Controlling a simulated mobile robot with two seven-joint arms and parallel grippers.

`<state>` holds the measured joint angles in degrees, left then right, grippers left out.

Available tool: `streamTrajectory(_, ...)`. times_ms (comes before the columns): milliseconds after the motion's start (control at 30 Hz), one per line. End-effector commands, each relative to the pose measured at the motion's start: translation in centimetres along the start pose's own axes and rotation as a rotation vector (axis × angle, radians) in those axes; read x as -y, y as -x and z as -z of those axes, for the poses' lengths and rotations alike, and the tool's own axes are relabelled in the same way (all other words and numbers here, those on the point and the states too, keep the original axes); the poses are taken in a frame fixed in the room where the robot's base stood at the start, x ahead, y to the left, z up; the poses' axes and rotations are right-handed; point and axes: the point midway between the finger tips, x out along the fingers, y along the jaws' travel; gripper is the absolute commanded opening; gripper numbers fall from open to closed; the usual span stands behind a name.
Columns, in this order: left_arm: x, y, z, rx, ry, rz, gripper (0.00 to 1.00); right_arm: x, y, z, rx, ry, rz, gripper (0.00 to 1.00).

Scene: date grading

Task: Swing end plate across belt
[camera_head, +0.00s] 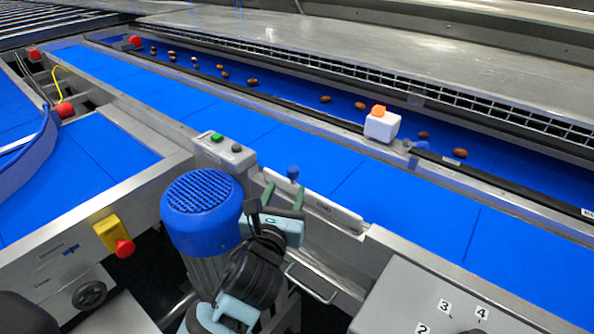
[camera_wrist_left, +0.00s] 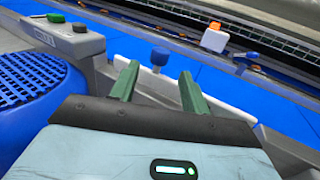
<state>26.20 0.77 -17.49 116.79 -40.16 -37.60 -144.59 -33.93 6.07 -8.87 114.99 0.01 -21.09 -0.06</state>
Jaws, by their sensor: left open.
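The end plate (camera_head: 330,209) is a long white bar lying along the near edge of the blue belt (camera_head: 420,215). It also shows in the left wrist view (camera_wrist_left: 229,120). A blue knob (camera_head: 292,172) stands up near the plate's left end. My left gripper (camera_head: 283,194) is open, with its green fingers pointing at the knob. In the left wrist view the knob (camera_wrist_left: 160,57) appears between the fingertips (camera_wrist_left: 159,68), a little beyond them. I cannot tell whether they touch it. Part of the plate is hidden behind the fingers. My right gripper is not in view.
A blue motor (camera_head: 203,205) stands just left of my gripper. A button box (camera_head: 224,155) with a green button is beside the plate's left end. A white sensor box (camera_head: 381,126) sits on the rail across the belt. Brown dates (camera_head: 325,99) lie on the farther belt.

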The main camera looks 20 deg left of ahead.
Motion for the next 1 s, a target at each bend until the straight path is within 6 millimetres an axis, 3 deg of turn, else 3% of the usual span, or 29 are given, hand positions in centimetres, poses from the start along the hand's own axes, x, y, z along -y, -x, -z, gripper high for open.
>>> streamTrajectory(167,0.0,-1.4,-0.1,0.002,0.002,-0.001,0.46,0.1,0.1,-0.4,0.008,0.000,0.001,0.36)
streamTrajectory(600,0.0,-7.1,0.0,0.000,0.005,0.000,0.46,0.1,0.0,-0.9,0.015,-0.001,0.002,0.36)
streamTrajectory(1000,0.0,-7.7,0.0,0.000,0.004,0.001,0.45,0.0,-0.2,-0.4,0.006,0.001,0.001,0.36)
